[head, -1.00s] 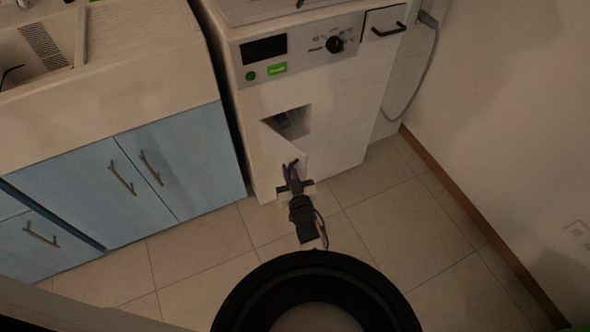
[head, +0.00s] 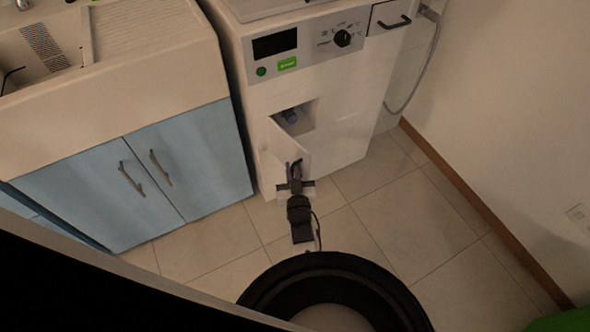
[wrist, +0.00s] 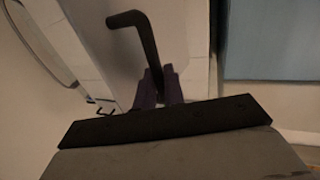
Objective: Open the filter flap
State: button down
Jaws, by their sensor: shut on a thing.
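The white filter flap (head: 290,142) is on the lower front of the white washing machine (head: 335,85) and stands swung open. Behind it the square recess (head: 308,117) shows, with a bluish-grey filter part (head: 290,116) inside, partly hidden by the flap. My gripper (head: 294,168) is at the flap's lower outer side, shut on its dark handle. In the wrist view the bent black handle (wrist: 146,42) rises from between the purple fingers of my gripper (wrist: 159,86). The handle's lower end is hidden by the fingers.
A blue cabinet (head: 135,175) with a sink top stands close on the left. A wall with a brown skirting board (head: 480,218) is on the right. A grey hose (head: 415,85) hangs beside the machine. Tiled floor (head: 400,215) is free in front. A dark shape covers the lower left.

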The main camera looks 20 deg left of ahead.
dwell(0.4)
jog(key=c, duration=1.6)
grip_release()
jog(key=shift+s+d, duration=0.1)
jog(key=shift+s, duration=0.1)
